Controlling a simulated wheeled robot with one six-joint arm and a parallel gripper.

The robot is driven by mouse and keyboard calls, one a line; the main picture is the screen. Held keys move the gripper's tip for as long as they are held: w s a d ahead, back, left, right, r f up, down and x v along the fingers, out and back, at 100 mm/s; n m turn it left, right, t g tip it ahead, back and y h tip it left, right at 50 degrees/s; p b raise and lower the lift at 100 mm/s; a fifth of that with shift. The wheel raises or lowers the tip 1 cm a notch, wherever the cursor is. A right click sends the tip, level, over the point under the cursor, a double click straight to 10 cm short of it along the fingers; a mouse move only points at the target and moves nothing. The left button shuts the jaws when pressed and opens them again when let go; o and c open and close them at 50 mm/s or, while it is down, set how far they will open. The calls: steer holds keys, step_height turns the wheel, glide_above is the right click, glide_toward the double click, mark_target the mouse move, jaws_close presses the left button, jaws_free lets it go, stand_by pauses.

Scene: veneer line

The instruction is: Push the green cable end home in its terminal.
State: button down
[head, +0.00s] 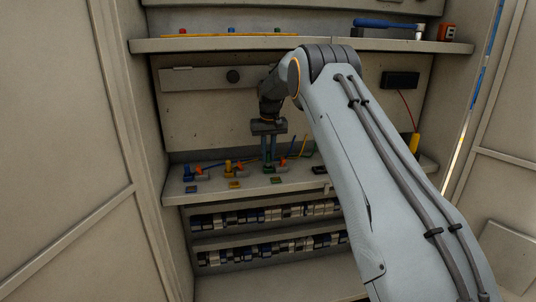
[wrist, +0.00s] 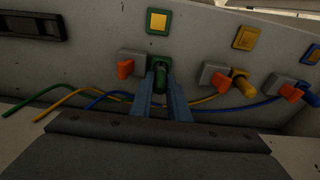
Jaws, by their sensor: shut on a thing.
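My gripper (wrist: 161,84) points down at the shelf and is shut on the green cable end (wrist: 160,76), with one finger on each side of it. The cable end is upright beside a grey terminal block (wrist: 132,56) with an orange lever (wrist: 125,69). How deep it sits in the terminal cannot be told. A green-framed tag (wrist: 158,20) lies in line with it. In the head view my gripper (head: 268,163) is at the right of the row of terminals, and the fingers mostly hide the cable end.
The yellow cable end (head: 228,167) and the blue cable end (head: 188,173) stand at neighbouring terminals to the left, with orange levers. Loose green, yellow and blue cables lie behind. A black box (head: 401,80) is on the back panel.

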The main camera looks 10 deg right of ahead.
mark_target(268, 152)
steer(key=shift+f+b, duration=0.35)
steer(key=shift+f, duration=0.7)
steer(key=c, duration=1.6)
jaws_free()
steer(key=r, duration=0.2)
steer(key=r+b, duration=0.1)
steer(key=r, duration=0.2)
steer(key=s+r+b, duration=0.1)
steer(key=r, duration=0.1)
steer(key=shift+r, duration=0.15)
steer(key=shift+s+r, duration=0.1)
steer(key=shift+r, duration=0.1)
